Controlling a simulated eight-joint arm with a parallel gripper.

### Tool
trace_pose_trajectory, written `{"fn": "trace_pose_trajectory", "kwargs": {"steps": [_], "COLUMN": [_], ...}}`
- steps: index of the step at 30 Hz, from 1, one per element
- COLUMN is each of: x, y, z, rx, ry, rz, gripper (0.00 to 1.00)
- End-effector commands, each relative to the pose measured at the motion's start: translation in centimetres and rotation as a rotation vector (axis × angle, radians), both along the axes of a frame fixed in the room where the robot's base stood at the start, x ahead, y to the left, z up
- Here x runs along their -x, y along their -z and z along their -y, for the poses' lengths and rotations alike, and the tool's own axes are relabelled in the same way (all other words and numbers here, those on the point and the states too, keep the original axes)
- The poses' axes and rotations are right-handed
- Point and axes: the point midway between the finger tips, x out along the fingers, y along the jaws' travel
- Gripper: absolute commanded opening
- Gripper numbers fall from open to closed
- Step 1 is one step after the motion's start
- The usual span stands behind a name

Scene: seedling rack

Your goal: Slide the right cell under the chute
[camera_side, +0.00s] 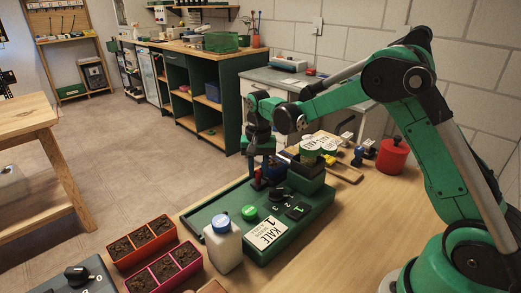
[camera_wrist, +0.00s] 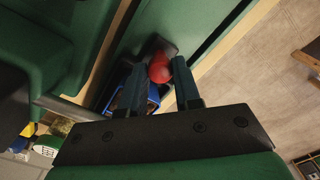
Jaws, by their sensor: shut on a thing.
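My gripper (camera_wrist: 160,80) has its two fingers on either side of a red knob (camera_wrist: 159,67), shut on it. In the side view my gripper (camera_side: 262,172) points down at the far end of the green seeding machine (camera_side: 222,208), with the red knob (camera_side: 256,182) low between its fingers. A blue-edged tray (camera_wrist: 153,98) with dark contents lies beside the knob in the wrist view, partly hidden by a finger. A bit of blue (camera_side: 274,171) shows behind my gripper in the side view. The chute outlet and the right cell cannot be clearly told apart.
A white bottle (camera_side: 223,247) stands at the machine's front edge. A red-orange tray (camera_side: 137,246) and a pink tray (camera_side: 168,272) of soil lie front left. A red canister (camera_side: 391,158) stands at the right.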

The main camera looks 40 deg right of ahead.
Motion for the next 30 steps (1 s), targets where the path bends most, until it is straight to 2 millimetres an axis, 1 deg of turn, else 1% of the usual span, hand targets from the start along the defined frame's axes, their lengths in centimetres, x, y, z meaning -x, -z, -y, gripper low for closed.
{"fn": "trace_pose_trajectory", "kwargs": {"steps": [1, 2, 3, 10, 13, 18, 21, 24, 30], "x": [0.0, 0.0, 0.0, 0.0, 0.0, 0.0, 0.0, 0.0, 0.0], "y": [0.0, 0.0, 0.0, -0.2, -1.2, -3.9, -5.0, -5.5, -5.6], "z": [0.6, 0.6, 0.6, 0.4, 0.4, 0.5, 0.5, 0.5, 0.5], "rx": [0.015, 0.016, 0.015, 0.012, 0.012, 0.013, 0.013, 0.013, 0.013], "ry": [0.009, 0.010, 0.010, 0.007, 0.007, 0.009, 0.009, 0.009, 0.009], "rz": [0.004, 0.004, 0.004, 0.002, 0.002, 0.003, 0.004, 0.004, 0.004], "gripper": [0.30, 0.39, 0.42, 0.42, 0.42, 0.42, 0.42, 0.42, 0.42]}}
